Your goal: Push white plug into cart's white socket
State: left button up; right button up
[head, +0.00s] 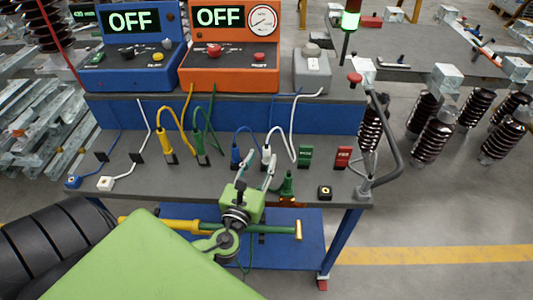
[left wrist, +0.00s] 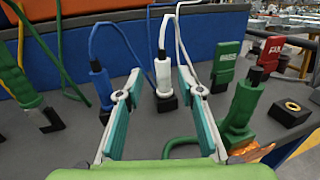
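The white plug (head: 266,153) stands upright in a black base on the cart top, with a white cable looping up from it. In the left wrist view the white plug (left wrist: 163,74) appears between and beyond my fingertips. My left gripper (head: 257,163) is open, its two teal-sided fingers pointing towards the plug; in the left wrist view the gripper (left wrist: 160,77) holds nothing. Whether a fingertip touches the plug cannot be told. My right gripper is not in view.
The blue plug (head: 235,154) stands close left of the white one. Yellow (head: 166,146) and green (head: 200,147) plugs stand farther left. A green connector (head: 288,186) and a black-yellow box (head: 325,192) are at right. Control boxes fill the upper shelf. The left front top is mostly clear.

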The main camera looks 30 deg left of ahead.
aim_at(266, 154)
pick_arm(q)
jog(key=x, duration=0.4)
jog(key=shift+w+d+p, duration=0.15)
jog(key=shift+d+p, duration=0.15)
jog(key=shift+p, duration=0.05)
jog(key=shift+c, duration=1.1)
grip_shut()
jog(key=shift+r, duration=0.1)
